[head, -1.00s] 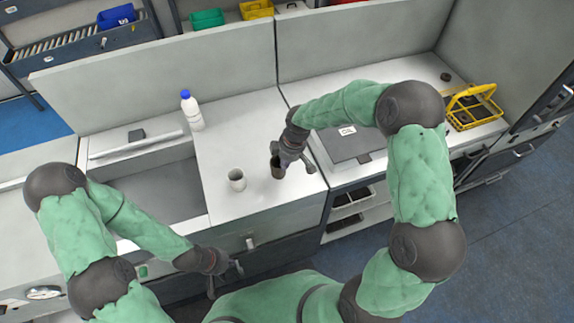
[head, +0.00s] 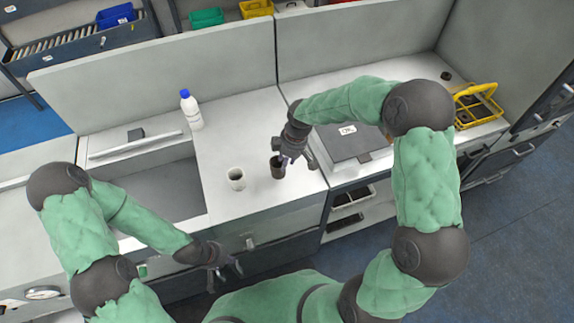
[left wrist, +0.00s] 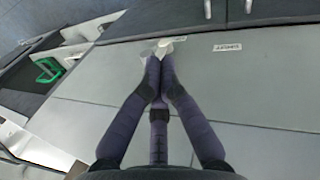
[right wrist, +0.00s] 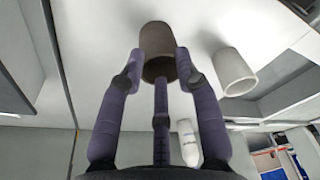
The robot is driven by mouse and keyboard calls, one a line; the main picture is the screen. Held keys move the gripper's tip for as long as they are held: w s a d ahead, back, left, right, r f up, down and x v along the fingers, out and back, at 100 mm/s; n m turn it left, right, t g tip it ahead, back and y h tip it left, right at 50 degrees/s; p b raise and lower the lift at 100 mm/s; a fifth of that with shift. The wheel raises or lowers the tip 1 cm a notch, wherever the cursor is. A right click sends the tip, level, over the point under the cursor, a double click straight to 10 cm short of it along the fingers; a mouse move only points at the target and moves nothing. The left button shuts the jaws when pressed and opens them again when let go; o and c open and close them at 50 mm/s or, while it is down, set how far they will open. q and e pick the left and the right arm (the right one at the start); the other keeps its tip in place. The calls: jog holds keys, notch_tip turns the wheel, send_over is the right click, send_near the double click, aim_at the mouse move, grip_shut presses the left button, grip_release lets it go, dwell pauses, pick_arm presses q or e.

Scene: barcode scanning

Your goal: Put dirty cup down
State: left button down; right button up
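The dirty cup, dark brown (head: 278,168), stands upright on the white counter. My right gripper (head: 296,155) is beside it, with its fingers spread apart near the cup. In the right wrist view the brown cup (right wrist: 157,38) appears between the fingertips (right wrist: 160,65); whether any finger touches it is hard to tell. A pale cup (head: 237,179) stands just left of it and also shows in the right wrist view (right wrist: 234,70).
A white bottle with a blue cap (head: 191,110) stands at the back of the counter. A sunken basin (head: 160,190) lies left. A grey flat device (head: 352,146) is right of my right gripper, and a yellow rack (head: 478,103) stands farther right. Front counter space is clear.

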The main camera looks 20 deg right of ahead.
pick_arm(q)
jog(key=shift+s, duration=0.1)
pick_arm(e)
notch_tip(320, 180, up, 10)
jog(key=s+d, duration=0.1)
jog(key=shift+s+d+f, duration=0.2)
jog(key=shift+d, duration=0.1)
pick_arm(q)
jog(key=shift+s+r, duration=0.45)
jog(key=shift+s, duration=0.35)
